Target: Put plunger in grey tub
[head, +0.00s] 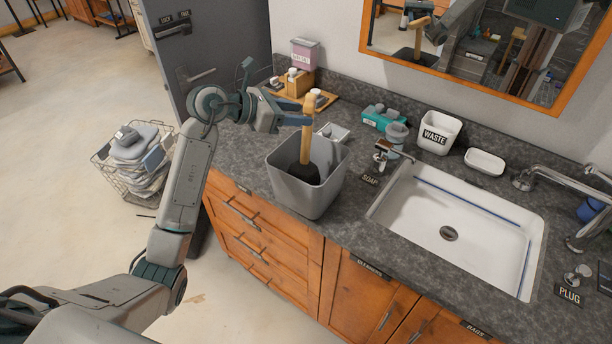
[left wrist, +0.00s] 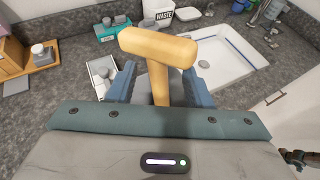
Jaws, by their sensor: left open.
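The plunger (head: 306,135) has a wooden T-shaped handle and a dark rubber cup. It stands nearly upright inside the grey tub (head: 312,197), with its cup (head: 304,172) low within the walls and its handle rising above the rim. The tub stands on the dark countertop left of the sink. My left gripper (head: 305,112) is open at the upper handle. In the left wrist view, the handle (left wrist: 158,48) rises between the two blue fingers, its crosspiece above them. The cup's underside is hidden.
A wooden tray (head: 326,98) with bottles is behind the tub. A wire laundry basket (head: 134,162) stands on the floor.

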